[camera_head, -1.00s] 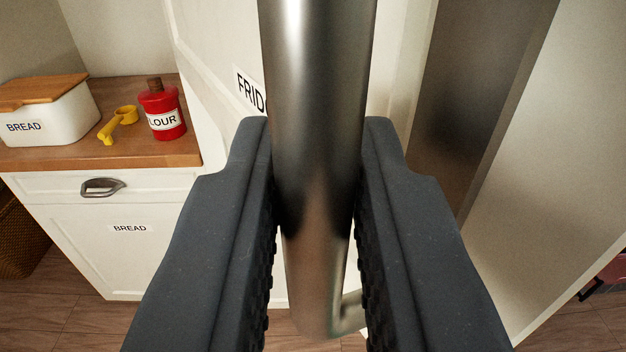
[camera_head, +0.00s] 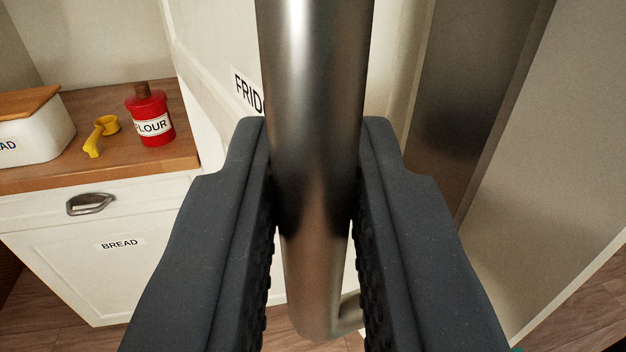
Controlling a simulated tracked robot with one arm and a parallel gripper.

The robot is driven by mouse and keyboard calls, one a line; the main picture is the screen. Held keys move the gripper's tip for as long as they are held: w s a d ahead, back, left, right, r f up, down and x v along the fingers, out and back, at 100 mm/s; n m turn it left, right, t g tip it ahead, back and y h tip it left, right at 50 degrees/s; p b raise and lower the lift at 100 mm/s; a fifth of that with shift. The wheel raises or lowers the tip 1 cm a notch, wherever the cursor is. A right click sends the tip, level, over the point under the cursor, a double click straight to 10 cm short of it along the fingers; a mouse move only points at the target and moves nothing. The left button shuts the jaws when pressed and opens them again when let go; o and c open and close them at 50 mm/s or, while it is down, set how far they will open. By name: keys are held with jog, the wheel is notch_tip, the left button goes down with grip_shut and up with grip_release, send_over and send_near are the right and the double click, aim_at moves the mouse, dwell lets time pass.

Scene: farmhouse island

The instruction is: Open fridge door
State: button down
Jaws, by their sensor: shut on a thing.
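The fridge door (camera_head: 205,70) is a white panel behind the handle, with a label (camera_head: 248,92) reading "FRID", its end hidden by the handle. The thick metal handle (camera_head: 315,90) runs upright through the middle of the view, with its lower mount near the bottom. My gripper (camera_head: 313,195) is shut on the handle, with one dark finger pad on each side of it. Right of the door's edge, a dark metallic surface (camera_head: 468,100) shows. The door seems to stand ajar, but the handle and fingers hide part of it.
A cabinet (camera_head: 70,265) labelled "BREAD", with a wooden top (camera_head: 100,165), stands left of the door. It bears a red flour canister (camera_head: 150,110), a yellow scoop (camera_head: 100,135) and a white bread box (camera_head: 35,135). A pale panel (camera_head: 550,180) stands at right. Wooden floor (camera_head: 590,305) shows below.

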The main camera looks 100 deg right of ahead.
jog(key=shift+d, duration=0.2)
jog(key=c, duration=1.5)
grip_release()
jog(key=shift+d+f, duration=0.1)
jog(key=shift+o, duration=0.2)
jog(key=shift+a, duration=0.2)
jog(key=shift+a, duration=0.1)
